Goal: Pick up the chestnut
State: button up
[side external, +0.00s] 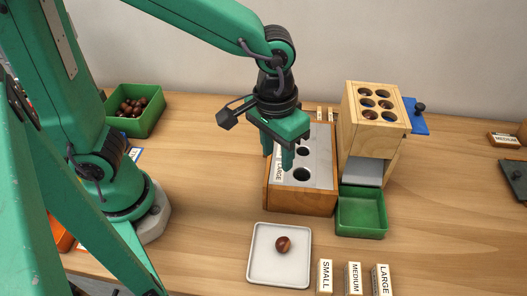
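A brown chestnut (283,244) lies alone on a white square tray (261,277) at the front middle of the table. More chestnuts (130,107) lie in a green bin (151,119) at the back left. My gripper (278,163) points down above the left part of a wooden sizing box, behind and above the white tray. Its two fingers are apart with nothing visible between them. It is clear of the lone chestnut.
The sizing box (290,200) has a grey top with round holes and a LARGE label. A wooden holed tower (361,140) and an empty green bin (361,222) stand to its right. SMALL, MEDIUM and LARGE blocks (353,277) stand right of the tray. The table left of the tray is clear.

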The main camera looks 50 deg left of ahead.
jog(key=g+y, duration=0.2)
send_over(283, 242)
jog(key=d, duration=0.1)
notch_tip(283, 242, down, 8)
jog(key=shift+a+f, duration=0.25)
jog(key=shift+f, duration=1.75)
jog(key=shift+a+f, duration=0.2)
jog(key=shift+f, duration=1.8)
jog(key=c, duration=0.5)
